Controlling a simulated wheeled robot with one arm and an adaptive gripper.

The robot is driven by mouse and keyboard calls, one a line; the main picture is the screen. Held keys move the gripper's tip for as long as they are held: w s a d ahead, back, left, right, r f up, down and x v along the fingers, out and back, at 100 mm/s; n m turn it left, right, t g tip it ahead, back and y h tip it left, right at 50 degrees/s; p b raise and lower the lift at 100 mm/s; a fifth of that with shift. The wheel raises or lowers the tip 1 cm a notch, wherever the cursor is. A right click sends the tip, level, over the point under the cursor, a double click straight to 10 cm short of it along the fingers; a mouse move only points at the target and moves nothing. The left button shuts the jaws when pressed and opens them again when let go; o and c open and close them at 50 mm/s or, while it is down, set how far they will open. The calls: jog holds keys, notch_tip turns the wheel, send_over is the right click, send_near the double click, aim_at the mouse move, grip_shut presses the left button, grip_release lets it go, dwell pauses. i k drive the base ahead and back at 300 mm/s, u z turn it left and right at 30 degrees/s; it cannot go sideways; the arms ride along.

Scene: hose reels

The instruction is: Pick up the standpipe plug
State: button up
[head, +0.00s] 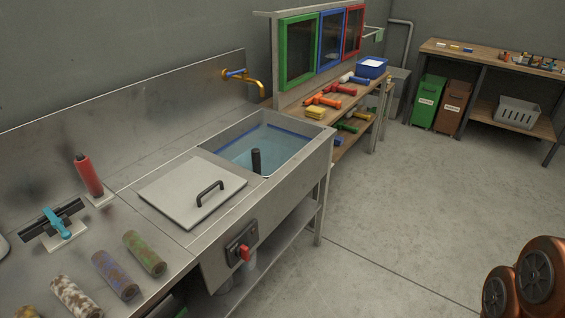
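The standpipe plug appears to be the dark upright cylinder (256,161) in the water-filled sink basin (309,142). Its top stands above the water, near the basin's front left side, and its lower part is hard to make out. A flat grey lid (180,190) with a black handle (210,192) lies on the counter just left of the basin. My gripper is not in view.
A brass tap (245,80) projects from the wall behind the basin. A red switch (245,253) sits on the sink's front. Several colored rolls, including a green one (145,253), lie at the counter's front left. The floor (430,190) to the right is open.

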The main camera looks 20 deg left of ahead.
aim_at(255, 152)
jog(key=u, duration=0.3)
jog(key=i, duration=0.95)
jog(key=u, duration=1.45)
jog(key=i, duration=1)
jog(key=u, duration=0.25)
